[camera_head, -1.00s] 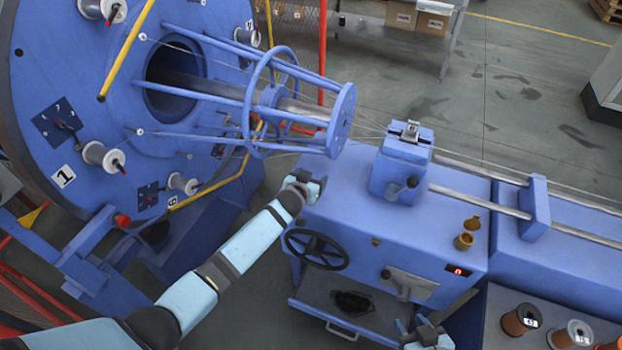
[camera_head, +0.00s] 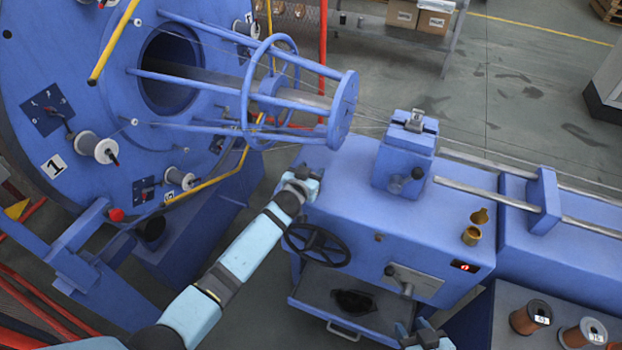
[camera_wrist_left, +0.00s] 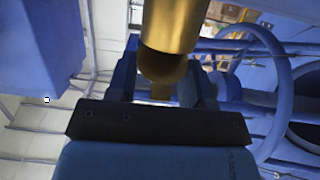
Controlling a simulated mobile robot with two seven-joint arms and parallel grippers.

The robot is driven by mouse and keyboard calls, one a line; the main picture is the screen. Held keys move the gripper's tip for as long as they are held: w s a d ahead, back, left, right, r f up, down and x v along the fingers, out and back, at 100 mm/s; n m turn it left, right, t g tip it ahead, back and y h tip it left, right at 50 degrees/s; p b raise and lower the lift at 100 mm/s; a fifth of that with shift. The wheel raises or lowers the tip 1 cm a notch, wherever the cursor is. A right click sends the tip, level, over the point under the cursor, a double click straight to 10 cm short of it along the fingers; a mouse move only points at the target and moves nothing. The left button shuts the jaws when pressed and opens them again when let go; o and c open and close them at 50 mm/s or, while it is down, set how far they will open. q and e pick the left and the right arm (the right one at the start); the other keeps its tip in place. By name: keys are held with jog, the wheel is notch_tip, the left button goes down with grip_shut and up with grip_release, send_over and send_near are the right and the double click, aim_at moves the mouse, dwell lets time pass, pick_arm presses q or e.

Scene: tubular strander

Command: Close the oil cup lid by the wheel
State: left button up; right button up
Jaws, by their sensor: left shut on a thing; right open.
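The black handwheel (camera_head: 318,245) is on the front of the blue machine housing. My left gripper (camera_head: 304,181) is at the housing's top left edge, just above the wheel. In the head view it hides the oil cup there. In the left wrist view a brass oil cup (camera_wrist_left: 174,27) stands close in front, with a darker rounded part and small tab (camera_wrist_left: 161,91) between my fingers (camera_wrist_left: 162,85). The gripper is shut on this part, which looks like the lid; its angle is unclear. My right gripper (camera_head: 415,328) is open at the bottom edge, away from the cup.
A second brass oil cup (camera_head: 471,236) with a raised lid (camera_head: 480,215) stands on the housing's right. A blue cage with rods (camera_head: 343,110) reaches over near my left gripper. A drawer (camera_head: 345,305) is open below the wheel. Spools (camera_head: 530,316) stand at lower right.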

pick_arm(q)
jog(key=shift+s+d+f+t+b, duration=0.1)
jog(key=shift+f+t+b, duration=0.35)
jog(key=shift+b, duration=0.5)
jog(key=shift+r, duration=0.15)
jog(key=shift+r+t, duration=0.15)
jog(key=shift+t, duration=0.1)
pick_arm(e)
notch_tip(320, 180, down, 3)
jog(key=shift+w+a+f, duration=0.1)
jog(key=shift+f, duration=0.1)
pick_arm(q)
jog(key=o, duration=0.9)
jog(key=shift+s, duration=0.15)
jog(key=v, duration=1.3)
jog(key=shift+s+a, duration=0.25)
jog(key=shift+a, duration=0.15)
pick_arm(e)
jog(key=shift+r, duration=0.2)
